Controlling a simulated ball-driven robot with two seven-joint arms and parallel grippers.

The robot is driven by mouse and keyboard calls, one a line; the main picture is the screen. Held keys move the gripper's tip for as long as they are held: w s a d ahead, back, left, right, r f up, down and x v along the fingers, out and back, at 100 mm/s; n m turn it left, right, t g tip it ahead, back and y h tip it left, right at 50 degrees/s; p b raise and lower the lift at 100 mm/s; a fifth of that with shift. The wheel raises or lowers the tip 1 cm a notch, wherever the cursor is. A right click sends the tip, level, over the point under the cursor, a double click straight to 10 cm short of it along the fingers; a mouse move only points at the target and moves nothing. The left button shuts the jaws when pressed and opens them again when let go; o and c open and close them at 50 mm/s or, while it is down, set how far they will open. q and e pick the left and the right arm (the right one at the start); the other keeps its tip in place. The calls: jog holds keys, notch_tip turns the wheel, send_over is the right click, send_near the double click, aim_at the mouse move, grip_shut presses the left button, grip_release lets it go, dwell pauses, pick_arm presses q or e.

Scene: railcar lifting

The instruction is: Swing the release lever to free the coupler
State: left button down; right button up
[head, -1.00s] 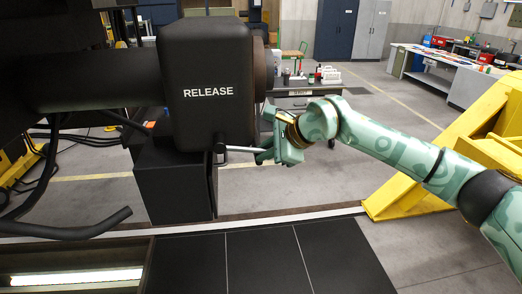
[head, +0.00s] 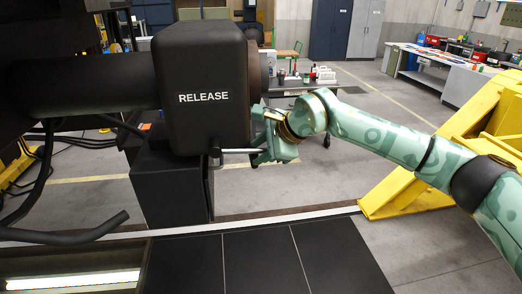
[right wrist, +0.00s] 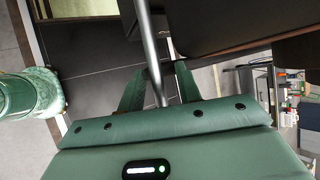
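The release lever (head: 236,151) is a thin silver rod that sticks out to the right from a dark pivot at the lower right of the black coupler block (head: 200,62), which is marked RELEASE. My right gripper (head: 262,151), green, is at the lever's free end. The lever lies nearly level in the head view. My left gripper is not in view.
A yellow steel stand (head: 440,170) is at the right, behind my right arm. A dark cart (head: 300,92) with small items stands behind the gripper. Black hoses hang at the left. Black floor plates (head: 255,265) lie in front.

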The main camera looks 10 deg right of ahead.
jog(key=shift+s+d+r, duration=0.15)
jog(key=shift+d+r, duration=0.05)
jog(key=b+v, duration=0.5)
jog(key=v, duration=1)
jog(key=shift+s+r, duration=0.2)
jog(key=shift+r, duration=0.1)
jog(key=shift+d, duration=0.1)
